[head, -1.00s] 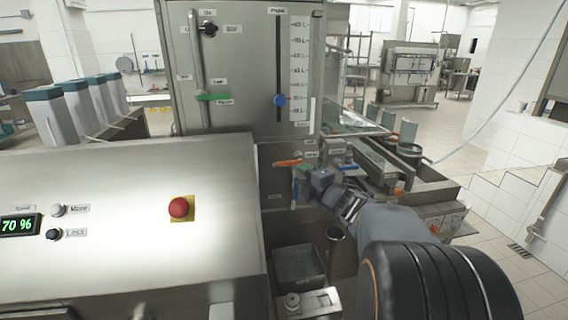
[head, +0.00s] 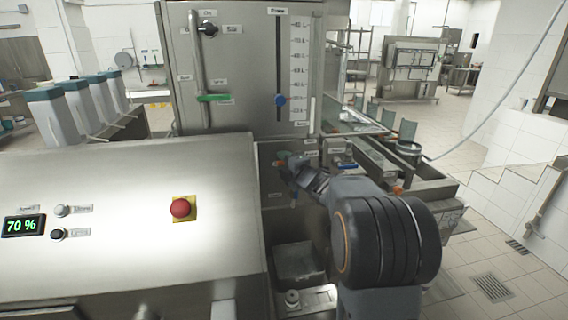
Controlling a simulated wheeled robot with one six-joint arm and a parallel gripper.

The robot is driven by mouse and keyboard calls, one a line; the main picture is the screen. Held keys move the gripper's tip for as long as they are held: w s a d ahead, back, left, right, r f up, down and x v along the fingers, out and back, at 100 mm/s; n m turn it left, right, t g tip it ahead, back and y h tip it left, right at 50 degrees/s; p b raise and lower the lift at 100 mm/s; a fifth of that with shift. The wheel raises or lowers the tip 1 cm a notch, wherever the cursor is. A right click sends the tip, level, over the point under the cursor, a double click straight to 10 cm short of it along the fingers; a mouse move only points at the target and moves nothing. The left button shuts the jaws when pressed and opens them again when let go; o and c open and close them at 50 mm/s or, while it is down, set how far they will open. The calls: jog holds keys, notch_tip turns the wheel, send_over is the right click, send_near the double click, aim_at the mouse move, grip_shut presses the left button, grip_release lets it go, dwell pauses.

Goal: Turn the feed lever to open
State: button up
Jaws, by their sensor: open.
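A tall steel machine panel (head: 240,75) stands in the middle. An orange lever (head: 280,163) sits low on it; only its left tip shows, and the rest is hidden by my gripper. A green lever (head: 213,98) is higher on the left, and a blue lever (head: 347,165) is at the right. The small labels are too blurred to tell which lever is the feed lever. My gripper (head: 292,166) is open at the orange lever, seen from behind. I cannot tell whether its fingers touch or straddle the lever.
A sloped steel console (head: 120,255) with a red button (head: 180,208) and a 70 % display (head: 22,225) fills the left front. A steel bin (head: 293,262) is below my gripper. A conveyor channel (head: 430,180) runs at the right.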

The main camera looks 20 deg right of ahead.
jog(key=shift+c, duration=0.4)
grip_shut()
